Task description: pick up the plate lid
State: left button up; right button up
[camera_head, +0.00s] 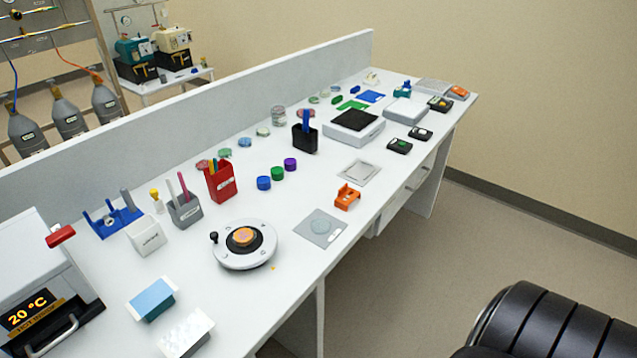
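I cannot tell for certain which thing is the plate lid. A clear round disc (323,223) lies on a grey square mat (309,238) near the front edge of the bench. A flat, pale rectangular piece with a raised rim (360,172) lies further back and to the right; it looks like a tray or a lid. Neither of my grippers is in view, and nothing touches these things.
The long white bench (285,325) holds a round white device (245,244), an orange holder (347,197), a red pen cup (219,182) and a black cup (304,137). A low wall (220,95) runs behind. A black padded seat (560,325) stands at lower right.

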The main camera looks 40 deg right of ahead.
aim_at(320, 226)
jog(key=z, duration=1.25)
